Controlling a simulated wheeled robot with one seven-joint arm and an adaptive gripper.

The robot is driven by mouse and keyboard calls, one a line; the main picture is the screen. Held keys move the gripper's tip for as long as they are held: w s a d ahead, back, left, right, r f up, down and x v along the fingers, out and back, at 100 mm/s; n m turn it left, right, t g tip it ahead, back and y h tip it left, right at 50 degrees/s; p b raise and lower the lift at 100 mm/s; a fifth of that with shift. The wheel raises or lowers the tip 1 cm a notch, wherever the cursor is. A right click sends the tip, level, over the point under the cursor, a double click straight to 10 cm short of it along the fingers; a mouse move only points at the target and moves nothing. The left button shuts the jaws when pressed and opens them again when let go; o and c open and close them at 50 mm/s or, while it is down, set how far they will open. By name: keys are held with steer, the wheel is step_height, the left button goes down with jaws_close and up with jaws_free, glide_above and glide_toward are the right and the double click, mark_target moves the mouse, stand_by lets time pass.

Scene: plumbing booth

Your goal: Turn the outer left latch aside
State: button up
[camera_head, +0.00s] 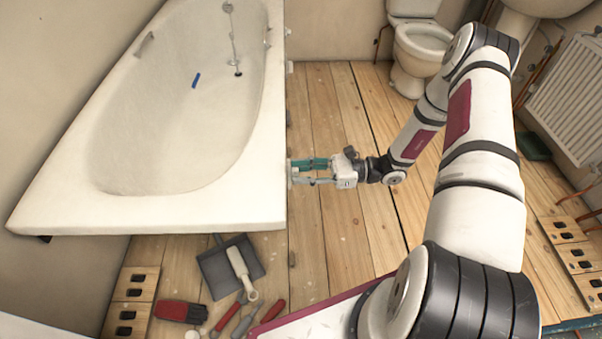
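The white bathtub (262,200) fills the left of the view, its long right side facing the open floor. Small fittings, possibly the latches, sit along this side: a pale one (289,67) farther back and a dark one (288,118) nearer. I cannot tell which is the outer left latch. My gripper (293,172) reaches in from the right, its teal and grey fingers pointing at the tub's side. A small pale piece shows at the fingertips. I cannot tell whether the fingers touch it or grip it.
A dustpan (215,275), a brush (240,268), a red-and-black glove (180,311) and red-handled tools (227,315) lie on the floor in front. A toilet (420,45) stands behind, a radiator (570,95) at right. Plank floor (330,240) beside the tub is mostly clear.

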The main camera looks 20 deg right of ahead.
steer(key=shift+a, duration=0.2)
jaws_close()
stand_by(0.3)
steer(key=m, duration=0.5)
steer(key=m+p, duration=0.1)
steer(key=m, duration=0.5)
steer(key=m+p, duration=0.1)
steer(key=m, duration=0.5)
steer(key=shift+w+d+f, duration=0.15)
steer(key=shift+w+f, duration=0.2)
steer(key=shift+w, duration=0.05)
stand_by(0.3)
